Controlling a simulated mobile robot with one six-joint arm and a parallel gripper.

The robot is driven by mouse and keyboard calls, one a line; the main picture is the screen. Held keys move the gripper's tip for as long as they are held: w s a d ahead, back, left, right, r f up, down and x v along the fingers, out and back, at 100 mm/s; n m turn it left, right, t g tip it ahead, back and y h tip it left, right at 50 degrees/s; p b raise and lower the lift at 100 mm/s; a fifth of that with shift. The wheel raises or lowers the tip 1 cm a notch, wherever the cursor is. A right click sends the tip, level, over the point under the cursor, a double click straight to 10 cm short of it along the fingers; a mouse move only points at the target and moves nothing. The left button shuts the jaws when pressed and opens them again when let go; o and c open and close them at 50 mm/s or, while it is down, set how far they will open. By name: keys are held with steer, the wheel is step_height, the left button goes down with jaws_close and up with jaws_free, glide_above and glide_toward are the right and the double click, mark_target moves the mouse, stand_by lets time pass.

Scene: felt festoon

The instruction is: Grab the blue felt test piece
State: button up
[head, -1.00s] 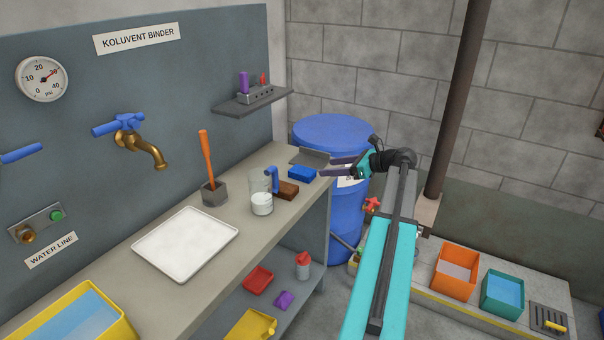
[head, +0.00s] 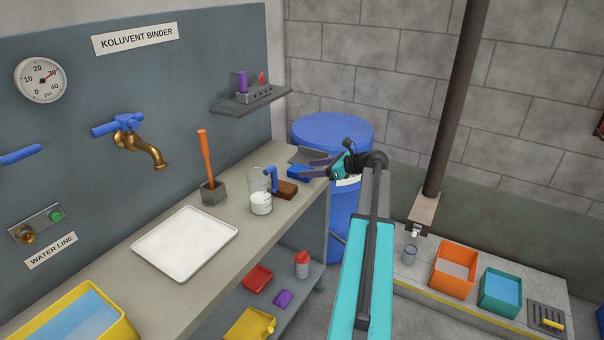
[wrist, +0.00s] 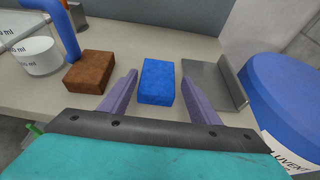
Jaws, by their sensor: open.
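The blue felt test piece (wrist: 157,81) is a small blue block lying flat on the counter. In the head view it (head: 298,173) is near the counter's far right end, partly hidden by my gripper. My gripper (wrist: 158,85) is open, its two purple fingers on either side of the block in the wrist view, with a gap on each side. In the head view my gripper (head: 311,169) reaches in from the right at the block. I cannot tell the exact height of the fingertips above the counter.
A brown block (wrist: 91,71) with a blue handle sits left of the left finger, beside a beaker (head: 261,203) of white stuff. A grey metal plate (wrist: 213,84) with a raised edge lies close on the right. A blue drum (head: 333,133) stands beyond the counter end.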

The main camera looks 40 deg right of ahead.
mark_target(299, 169)
steer(key=shift+w, duration=0.2)
steer(key=x, duration=0.3)
steer(key=shift+w+a+p, duration=0.2)
steer(key=shift+a+p, duration=0.05)
steer(key=shift+p, duration=0.1)
steer(key=shift+x, duration=0.75)
steer(key=c, duration=0.8)
